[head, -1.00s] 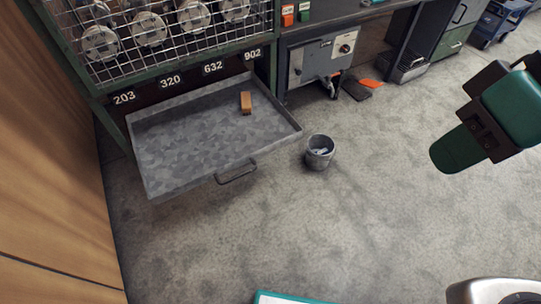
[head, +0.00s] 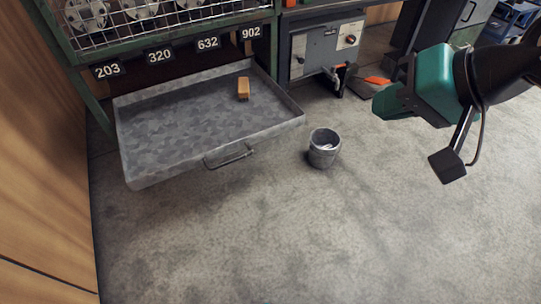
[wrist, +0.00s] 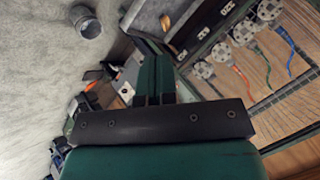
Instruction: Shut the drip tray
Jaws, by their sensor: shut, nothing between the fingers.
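The drip tray (head: 180,130) is a shallow grey metal tray, pulled well out from under the green rack in the head view. Its wire handle (head: 230,156) is on the front edge, and a brown block (head: 243,88) lies inside towards the back right. My gripper (head: 388,103) is in the air to the right of the tray, apart from it, with its green fingers pointing left. In the wrist view the fingers (wrist: 153,72) are together and empty. Part of the tray (wrist: 147,14) shows beyond them; its handle is not clear there.
A grey bucket (head: 323,148) stands on the floor just right of the tray and also shows in the wrist view (wrist: 86,22). A grey bench unit (head: 327,48) stands behind it. A wooden panel (head: 45,170) borders the left. Floor in front is clear.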

